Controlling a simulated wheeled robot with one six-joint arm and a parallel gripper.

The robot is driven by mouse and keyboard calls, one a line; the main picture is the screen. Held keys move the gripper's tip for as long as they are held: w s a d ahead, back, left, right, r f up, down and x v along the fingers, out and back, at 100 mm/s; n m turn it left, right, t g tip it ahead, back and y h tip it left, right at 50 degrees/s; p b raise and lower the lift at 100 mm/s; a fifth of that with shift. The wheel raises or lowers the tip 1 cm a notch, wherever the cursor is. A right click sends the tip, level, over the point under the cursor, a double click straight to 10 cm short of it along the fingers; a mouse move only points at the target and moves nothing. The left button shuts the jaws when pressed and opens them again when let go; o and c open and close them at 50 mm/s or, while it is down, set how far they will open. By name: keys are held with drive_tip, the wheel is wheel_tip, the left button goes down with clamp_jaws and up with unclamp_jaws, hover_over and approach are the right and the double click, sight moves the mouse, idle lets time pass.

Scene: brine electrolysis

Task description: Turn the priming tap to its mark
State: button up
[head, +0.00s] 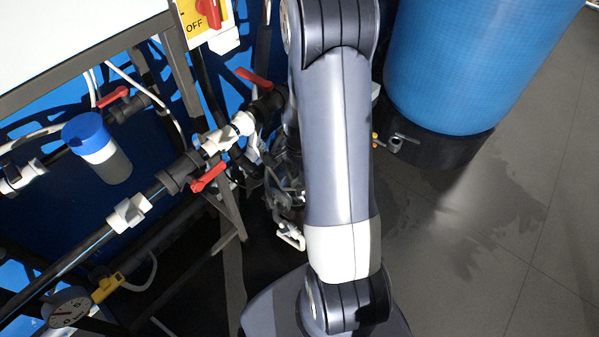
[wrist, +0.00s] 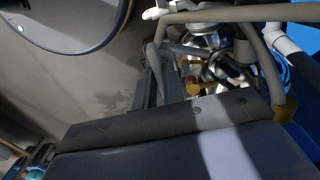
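Several red-handled valves sit on the dark pipework in the head view: an upper one (head: 254,78), a lower one (head: 209,177) and one at the left (head: 113,96). A yellow-handled tap (head: 107,287) is at the lower left. I cannot tell which is the priming tap, and I see no clear mark. My gripper (head: 288,205) is partly hidden beside my arm, right of the lower red handle and apart from it. Its fingers cannot be made out clearly. In the wrist view, yellow fittings (wrist: 192,87) show among pipes beyond a dark block.
A large blue tank (head: 470,60) stands at the upper right. A blue-capped canister (head: 100,150) and a round gauge (head: 68,308) are at the left. A yellow OFF panel with a red switch (head: 209,12) is at the top. Grey floor (head: 480,240) is open at the right.

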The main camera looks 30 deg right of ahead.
clamp_jaws()
drive_tip(key=shift+n, duration=0.4)
drive_tip(key=n+b, duration=0.1)
drive_tip(key=n, duration=0.7)
drive_tip(key=shift+n+b, duration=0.3)
drive_tip(key=shift+b, duration=0.1)
drive_tip(key=n, duration=0.4)
drive_tip(key=shift+n+b, duration=0.4)
drive_tip(key=shift+n, duration=1.8)
drive_tip(key=o, duration=0.5)
unclamp_jaws()
